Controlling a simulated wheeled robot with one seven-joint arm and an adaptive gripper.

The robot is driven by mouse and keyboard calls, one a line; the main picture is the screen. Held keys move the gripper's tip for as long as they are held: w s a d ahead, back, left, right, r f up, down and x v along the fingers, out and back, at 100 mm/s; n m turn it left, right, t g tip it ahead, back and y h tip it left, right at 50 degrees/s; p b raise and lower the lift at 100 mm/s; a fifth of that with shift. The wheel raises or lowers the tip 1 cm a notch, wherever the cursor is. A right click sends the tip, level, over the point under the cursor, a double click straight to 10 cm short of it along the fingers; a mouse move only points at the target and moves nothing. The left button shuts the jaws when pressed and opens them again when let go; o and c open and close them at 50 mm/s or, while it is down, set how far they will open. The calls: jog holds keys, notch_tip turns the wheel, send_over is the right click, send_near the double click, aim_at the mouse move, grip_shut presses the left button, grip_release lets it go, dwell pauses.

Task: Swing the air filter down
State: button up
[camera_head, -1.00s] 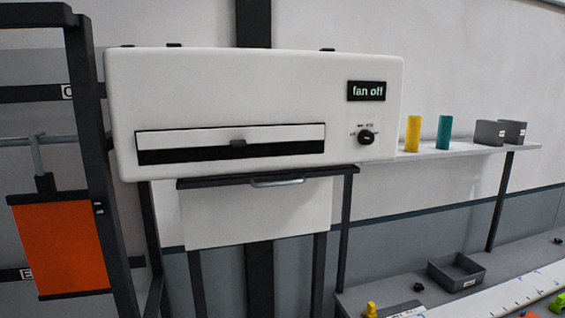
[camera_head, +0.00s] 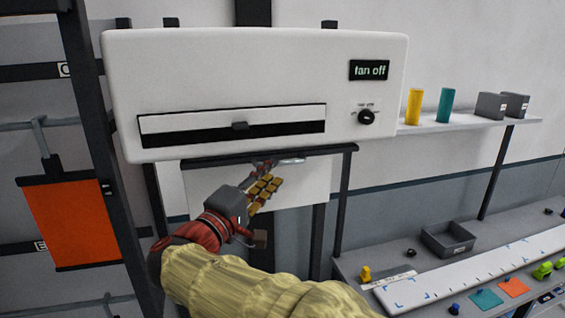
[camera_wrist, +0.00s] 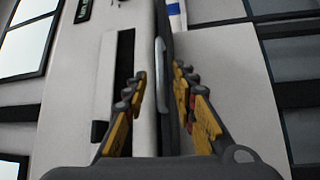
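A white wall unit (camera_head: 230,75) has a slot with a small dark knob. Just below it, a flat dark-edged panel, apparently the air filter (camera_head: 215,157), is seen nearly edge-on, with a silver bar handle (camera_head: 291,161) at its front edge. My gripper (camera_head: 266,170) is below the unit, its fingertips close to the handle. In the wrist view, my gripper (camera_wrist: 160,95) is open, and the silver handle (camera_wrist: 160,75) shows between and ahead of its fingers. Contact cannot be seen. My gripper and arm hide part of the area under the panel.
The unit carries a "fan off" display (camera_head: 369,70) and a dial (camera_head: 366,117). A dark rack with an orange sheet (camera_head: 72,222) stands at left. A shelf (camera_head: 470,132) with cylinders and grey boxes is at right. Below it is a bench with a grey tray (camera_head: 448,240).

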aim_at(283, 163)
jog(key=p+x, duration=0.1)
jog(key=x, duration=0.5)
jog(key=shift+d, duration=0.15)
jog(key=shift+c, duration=1.1)
jog(key=c, duration=0.4)
jog(key=shift+r, duration=0.1)
grip_shut()
